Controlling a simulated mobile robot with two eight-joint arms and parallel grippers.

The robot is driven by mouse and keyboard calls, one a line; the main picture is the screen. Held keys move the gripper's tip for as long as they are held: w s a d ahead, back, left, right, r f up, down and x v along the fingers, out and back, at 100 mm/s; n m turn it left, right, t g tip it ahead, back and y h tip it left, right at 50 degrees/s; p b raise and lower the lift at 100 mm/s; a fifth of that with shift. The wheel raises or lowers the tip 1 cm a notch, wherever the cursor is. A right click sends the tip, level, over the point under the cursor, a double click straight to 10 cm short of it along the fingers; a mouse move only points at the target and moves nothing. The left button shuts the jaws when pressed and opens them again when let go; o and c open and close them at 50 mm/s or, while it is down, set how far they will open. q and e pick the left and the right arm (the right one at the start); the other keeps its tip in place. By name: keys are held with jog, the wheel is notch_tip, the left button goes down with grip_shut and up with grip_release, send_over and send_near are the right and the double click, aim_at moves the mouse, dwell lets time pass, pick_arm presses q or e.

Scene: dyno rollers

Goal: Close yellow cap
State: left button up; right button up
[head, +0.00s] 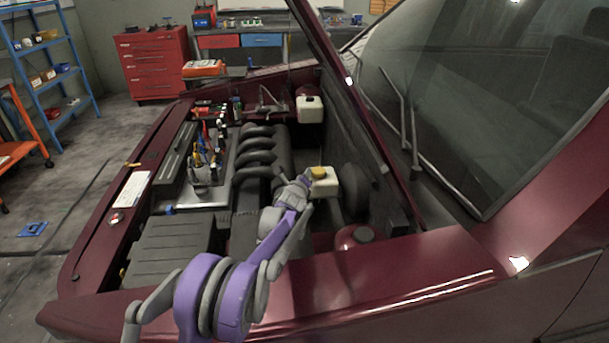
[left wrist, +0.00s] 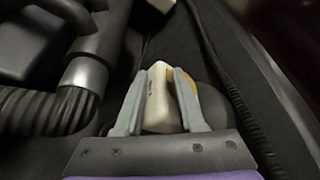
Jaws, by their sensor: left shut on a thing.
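The yellow cap (head: 318,172) sits at the top of a white reservoir (head: 326,188) in the engine bay. My left gripper (head: 305,180) reaches in from the left and is at the left side of the cap and reservoir. In the left wrist view, the white reservoir (left wrist: 160,95) shows between the two fingers of the left gripper (left wrist: 165,85), which is shut on it. A yellow-orange edge of the cap (left wrist: 181,92) shows by the right finger, which hides part of it. Whether the cap is fully seated cannot be told. My right gripper is out of view.
Dark curved intake pipes (head: 262,158) lie left of the reservoir. A ribbed hose (left wrist: 55,110) shows at the left in the wrist view. A dark red round part (head: 352,237) is nearer. Another white tank (head: 309,108) stands farther back. The raised hood edge (head: 345,80) slants overhead.

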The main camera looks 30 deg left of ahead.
pick_arm(q)
jog(key=shift+o, duration=0.7)
jog(key=shift+d+f, duration=0.25)
jog(key=shift+f, duration=0.05)
jog(key=shift+w+d, duration=0.1)
jog(key=v, duration=1.1)
jog(key=shift+a+r+p, duration=0.3)
jog(key=shift+p, duration=0.1)
jog(key=shift+r, duration=0.1)
